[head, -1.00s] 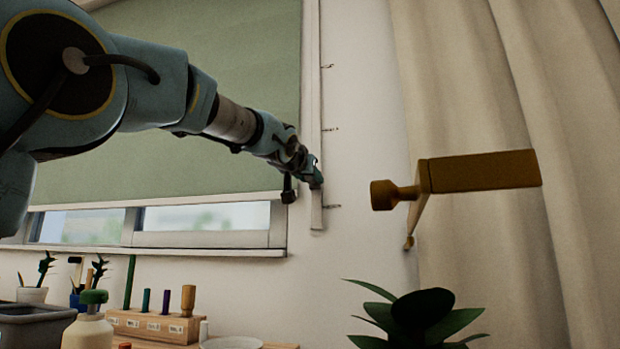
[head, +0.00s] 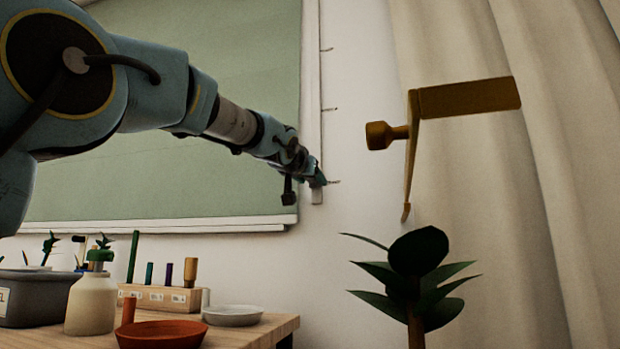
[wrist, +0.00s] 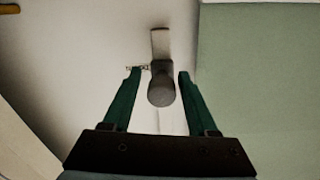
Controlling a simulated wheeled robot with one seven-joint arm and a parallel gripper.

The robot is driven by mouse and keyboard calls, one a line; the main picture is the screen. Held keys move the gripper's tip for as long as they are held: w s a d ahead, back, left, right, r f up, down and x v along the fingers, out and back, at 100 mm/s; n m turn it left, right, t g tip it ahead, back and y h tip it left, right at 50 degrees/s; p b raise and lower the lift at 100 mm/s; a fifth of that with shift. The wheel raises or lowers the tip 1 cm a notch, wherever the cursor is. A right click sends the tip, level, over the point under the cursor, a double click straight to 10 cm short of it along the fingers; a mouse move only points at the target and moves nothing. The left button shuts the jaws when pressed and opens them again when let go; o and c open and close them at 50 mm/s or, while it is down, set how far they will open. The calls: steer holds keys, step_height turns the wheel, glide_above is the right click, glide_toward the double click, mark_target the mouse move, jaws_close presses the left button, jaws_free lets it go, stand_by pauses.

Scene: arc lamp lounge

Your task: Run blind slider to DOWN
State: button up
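The green blind (head: 190,130) hangs over the window, and its pale bottom bar (head: 160,225) hides the glass. The slider track (head: 313,80) runs vertically on the wall at the blind's right edge, with several small marks beside it. My gripper (head: 318,180) is at the track's lower end, level with the lowest mark (head: 333,182). In the wrist view the dark slider knob (wrist: 161,90) sits between the two green fingers of my gripper (wrist: 158,74). The fingers are apart, with narrow gaps beside the knob. The mark's lettering is too small to read.
A brass wall-mounted fixture (head: 412,140) juts out right of the track, before the curtain (head: 540,200). A plant (head: 415,270) stands below it. The wooden table (head: 270,328) holds a terracotta dish (head: 160,335), white dish (head: 233,316), bottle (head: 90,305) and peg block (head: 160,297).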

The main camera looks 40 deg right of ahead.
steer(key=shift+o, duration=0.7)
steer(key=shift+a+r, duration=0.1)
steer(key=shift+r, duration=0.05)
steer(key=b+v, duration=0.3)
steer(key=v, duration=0.7)
steer(key=shift+s+a, duration=0.15)
steer(key=shift+a, duration=0.15)
